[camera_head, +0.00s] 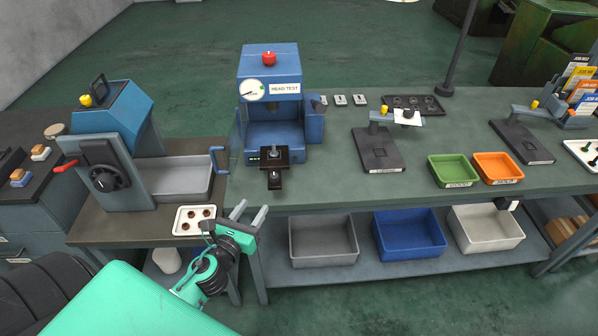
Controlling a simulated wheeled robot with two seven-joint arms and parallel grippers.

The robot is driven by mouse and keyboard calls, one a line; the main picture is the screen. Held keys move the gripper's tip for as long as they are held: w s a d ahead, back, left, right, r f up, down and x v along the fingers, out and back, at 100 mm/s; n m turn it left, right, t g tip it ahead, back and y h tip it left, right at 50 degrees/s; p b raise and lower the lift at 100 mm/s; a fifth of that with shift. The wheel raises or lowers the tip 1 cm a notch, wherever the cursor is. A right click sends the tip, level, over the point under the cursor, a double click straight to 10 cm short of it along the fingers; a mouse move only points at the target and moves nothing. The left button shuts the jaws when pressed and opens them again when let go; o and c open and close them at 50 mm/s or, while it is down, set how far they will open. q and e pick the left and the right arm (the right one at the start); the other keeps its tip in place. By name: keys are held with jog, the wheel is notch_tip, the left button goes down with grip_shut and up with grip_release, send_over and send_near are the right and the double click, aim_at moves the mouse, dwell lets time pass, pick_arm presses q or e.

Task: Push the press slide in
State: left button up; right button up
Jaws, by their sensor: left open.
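The blue head test press (269,95) stands on the green bench, with a dial, a "HEAD TEST" label and a red knob on top. Its black press slide (268,160) sticks out at the front toward the bench edge, with a small part on its plate and a black tab (275,181) at its near end. My left gripper (250,211) is open and empty, its two grey fingers pointing up at the bench's front edge. It is below and slightly left of the slide, apart from it. My right gripper is not in view.
A white tray of round parts (194,221) lies just left of my gripper. Green (453,171) and orange (497,168) bins sit farther right. Bench space right of the slide is clear.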

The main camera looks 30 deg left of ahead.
aim_at(272, 179)
pick_arm(q)
jog(key=shift+m, duration=0.4)
jog(key=w+p, duration=0.1)
jog(key=w, duration=0.3)
jog(key=w+r+p, duration=0.1)
jog(key=w, duration=0.3)
jog(key=w+p, duration=0.1)
jog(key=w, duration=0.3)
jog(key=shift+w+a+r+p, duration=0.2)
jog(key=shift+w+r+p, duration=0.05)
jog(key=shift+r+p, duration=0.15)
jog(key=shift+w+f, duration=0.1)
jog(key=shift+w, duration=0.65)
grip_shut()
